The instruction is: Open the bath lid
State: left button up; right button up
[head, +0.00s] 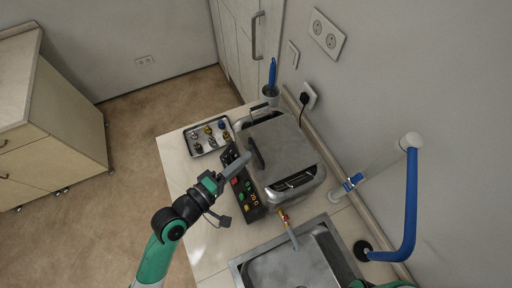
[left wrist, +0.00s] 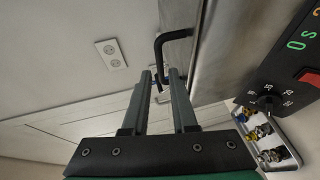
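The bath (head: 300,190) is a metal box on the counter, and its grey lid (head: 285,145) lies down over it. A black handle (head: 256,153) stands at the lid's left edge. My left gripper (head: 246,157) reaches it from the left. In the left wrist view, my left gripper (left wrist: 160,72) is open, and the bent black handle (left wrist: 160,52) shows at and between its fingertips. I cannot tell whether the fingers touch it. Only a green piece of my right arm shows at the bottom edge of the head view; its gripper is out of view.
A control panel (head: 245,188) with coloured buttons fronts the bath. A tray (head: 197,149) of small fittings lies to the upper left. A sink (head: 285,268) is below. A blue-handled tool stands in a cup (head: 270,92) behind. A blue pipe (head: 410,205) rises at right.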

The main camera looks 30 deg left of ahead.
aim_at(256, 149)
pick_arm(q)
jog(key=x, duration=0.6)
jog(key=shift+s, duration=0.1)
grip_shut()
dwell(1.1)
